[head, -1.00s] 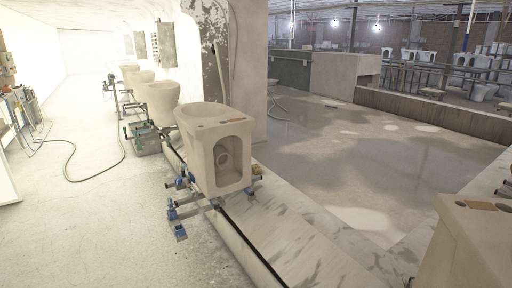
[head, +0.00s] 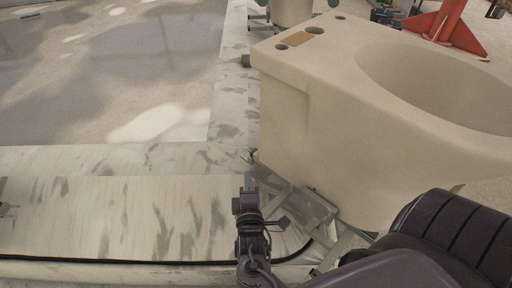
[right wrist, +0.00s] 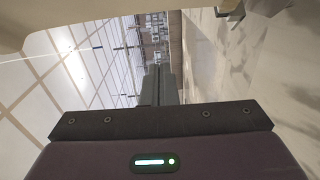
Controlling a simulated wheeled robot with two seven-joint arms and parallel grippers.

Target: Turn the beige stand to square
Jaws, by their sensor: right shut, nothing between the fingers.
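A large beige ceramic bowl piece (head: 330,120) fills the right half of the head view. It has an oval opening and a flat end with holes and a tan patch. Under it is a pale beige-grey metal stand (head: 312,212), mostly hidden by the piece and my arm. My right gripper (head: 243,183) is shut and empty, just left of the piece's lower edge and the stand. I cannot tell whether it touches the stand. In the right wrist view its fingers (right wrist: 160,82) are together, with a beige surface (right wrist: 60,14) close at the top left.
A marbled pale ledge (head: 120,215) runs along the lower left, with a dark strip at its front. Beyond lies open grey floor (head: 110,80) with pale patches. An orange-red post (head: 452,25) stands behind the piece. Another beige piece (head: 292,10) is at the top.

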